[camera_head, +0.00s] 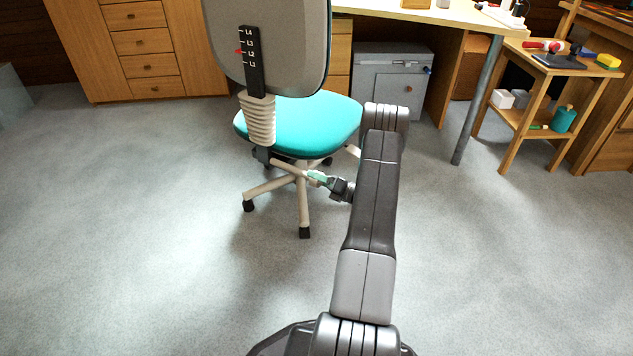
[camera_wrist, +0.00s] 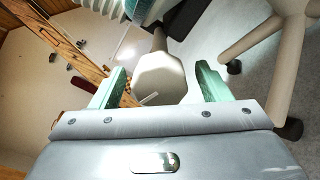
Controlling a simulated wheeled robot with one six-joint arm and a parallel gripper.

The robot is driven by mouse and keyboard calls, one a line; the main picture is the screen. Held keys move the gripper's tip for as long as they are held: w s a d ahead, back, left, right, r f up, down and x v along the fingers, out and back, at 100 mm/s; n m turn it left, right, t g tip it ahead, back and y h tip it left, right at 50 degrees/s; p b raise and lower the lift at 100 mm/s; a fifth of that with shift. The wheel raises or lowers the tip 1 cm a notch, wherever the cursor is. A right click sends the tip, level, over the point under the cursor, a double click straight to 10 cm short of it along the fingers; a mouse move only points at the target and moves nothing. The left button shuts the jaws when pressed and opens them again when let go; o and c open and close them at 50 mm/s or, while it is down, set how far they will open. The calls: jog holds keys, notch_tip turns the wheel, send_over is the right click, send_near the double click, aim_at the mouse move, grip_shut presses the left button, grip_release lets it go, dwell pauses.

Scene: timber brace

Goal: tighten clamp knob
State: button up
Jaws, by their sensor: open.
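An office chair with a teal seat (camera_head: 300,124) and a pale base stands in front of my arm. My gripper (camera_head: 318,178) is low beside the chair's base, under the seat. In the wrist view its two green fingers (camera_wrist: 162,80) are apart. A pale faceted knob-like part (camera_wrist: 160,76) on a stalk shows between them, with nothing visibly gripped. I cannot tell whether the fingers touch it or whether it is the clamp knob. In the head view I cannot make out this part.
Pale chair legs (camera_wrist: 296,60) with dark feet stand close on the right in the wrist view. A desk (camera_head: 420,12), a grey cabinet (camera_head: 375,62) and a wooden side stand (camera_head: 560,70) are behind and right. The floor (camera_head: 130,230) on the left is clear.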

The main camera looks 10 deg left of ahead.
jog(key=shift+w+a, duration=0.2)
jog(key=shift+a, duration=0.4)
jog(key=c, duration=1)
